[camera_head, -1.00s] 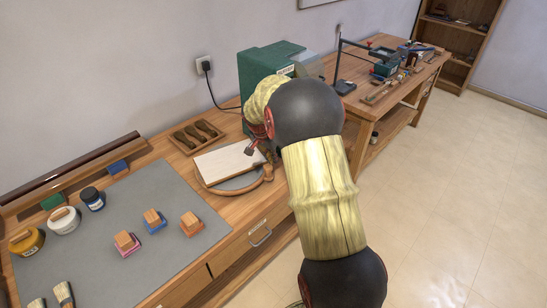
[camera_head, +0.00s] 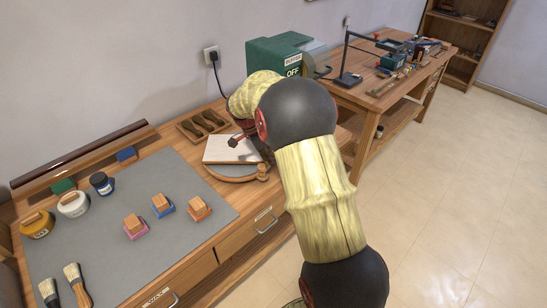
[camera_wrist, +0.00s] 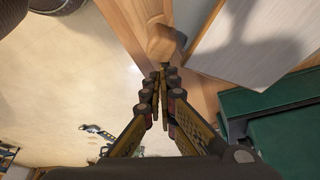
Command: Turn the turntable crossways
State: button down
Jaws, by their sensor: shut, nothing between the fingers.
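The turntable (camera_head: 236,177) is a round disc with a wooden rim on the bench, bearing a pale rectangular board (camera_head: 222,153). The board lies at an angle to the bench's front edge. A wooden knob (camera_head: 263,172) stands at the turntable's front right; in the wrist view a wooden block (camera_wrist: 161,42), apparently this knob, shows just beyond my fingertips. My gripper (camera_head: 234,141) is shut and empty, over the board in the head view; it also shows in the wrist view (camera_wrist: 159,82). I cannot tell whether it touches anything.
A green machine (camera_head: 275,60) stands behind my arm. A wooden tray with brushes (camera_head: 203,122) lies behind the turntable. A grey mat (camera_head: 110,225) with stamps, jars and brushes is at left. A second bench (camera_head: 365,100) stands at back right.

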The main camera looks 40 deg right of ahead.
aim_at(265, 169)
jog(key=shift+s+a+m+g, duration=0.1)
jog(key=shift+a+m+g, duration=0.2)
jog(key=shift+a+m, duration=1.25)
jog(key=w+a+m+g+y+p, duration=0.1)
jog(key=w+a+m+p, duration=0.2)
jog(key=a, duration=0.7)
jog(key=shift+w+p, duration=0.2)
jog(key=shift+p, duration=0.1)
jog(key=shift+w+a, duration=0.15)
jog(key=shift+a, duration=0.05)
jog(key=shift+d, duration=0.1)
